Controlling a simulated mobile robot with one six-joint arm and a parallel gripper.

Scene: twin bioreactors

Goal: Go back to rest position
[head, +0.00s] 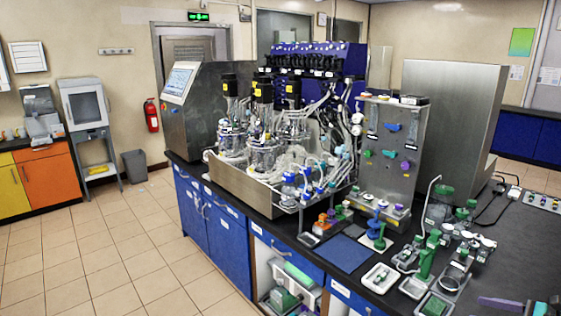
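My gripper and arm do not show in the head view, so its state and what it may hold cannot be seen. The twin bioreactors, glass vessels with black motor tops (263,92), stand in a steel tray (250,188) on the black bench. Many tubes and cables run around them. A grey control unit with a lit screen (179,82) stands at their left. A steel panel with coloured clamps and knobs (388,150) stands upright at their right.
A blue mat (342,253) lies on the bench, with small trays holding green and white parts (432,262) to its right. A tall steel cabinet (452,125) stands behind. The tiled floor (95,255) at left is clear. A bin (135,166) stands by the wall.

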